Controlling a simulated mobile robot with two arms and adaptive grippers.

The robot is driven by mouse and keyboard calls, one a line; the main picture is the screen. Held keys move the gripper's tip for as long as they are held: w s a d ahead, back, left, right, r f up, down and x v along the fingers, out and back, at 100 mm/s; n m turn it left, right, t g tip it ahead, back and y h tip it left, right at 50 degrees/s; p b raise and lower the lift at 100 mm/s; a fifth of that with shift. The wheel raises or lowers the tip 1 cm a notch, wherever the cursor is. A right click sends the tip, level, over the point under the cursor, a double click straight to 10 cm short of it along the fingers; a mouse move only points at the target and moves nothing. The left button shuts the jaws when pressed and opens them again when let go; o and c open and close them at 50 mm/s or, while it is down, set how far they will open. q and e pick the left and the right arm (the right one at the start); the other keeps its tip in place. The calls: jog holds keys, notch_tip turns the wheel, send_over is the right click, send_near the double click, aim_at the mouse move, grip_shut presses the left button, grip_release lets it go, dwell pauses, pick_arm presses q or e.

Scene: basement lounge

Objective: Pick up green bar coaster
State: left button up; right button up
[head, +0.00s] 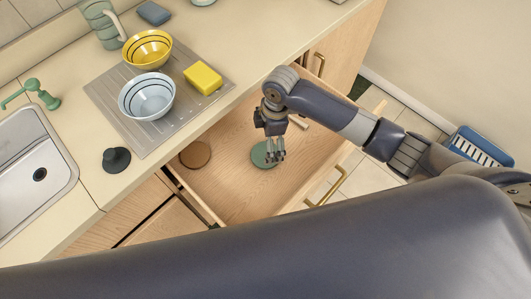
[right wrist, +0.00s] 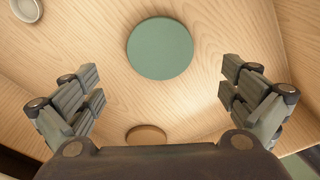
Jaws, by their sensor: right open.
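The green bar coaster (head: 262,155) is a flat round disc lying in an open wooden drawer (head: 232,187). It also shows whole in the right wrist view (right wrist: 160,48), at the upper middle. My right gripper (head: 275,157) is over the drawer and covers part of the coaster's right side in the head view. Its fingers (right wrist: 160,98) are spread wide with nothing between them, and the coaster appears beyond them. My left gripper is not in view.
A brown round coaster (head: 195,154) lies near the drawer's left side. A light object (head: 298,122) lies in the drawer behind my right arm. On the counter are a yellow bowl (head: 148,49), a pale blue bowl (head: 147,96), a yellow sponge (head: 203,78) and a sink (head: 35,165).

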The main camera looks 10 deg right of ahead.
jog(key=shift+a+f+p, duration=0.15)
jog(key=shift+f+p, duration=0.25)
jog(key=shift+f, duration=2.8)
jog(key=shift+s, duration=0.1)
jog(key=c, duration=1)
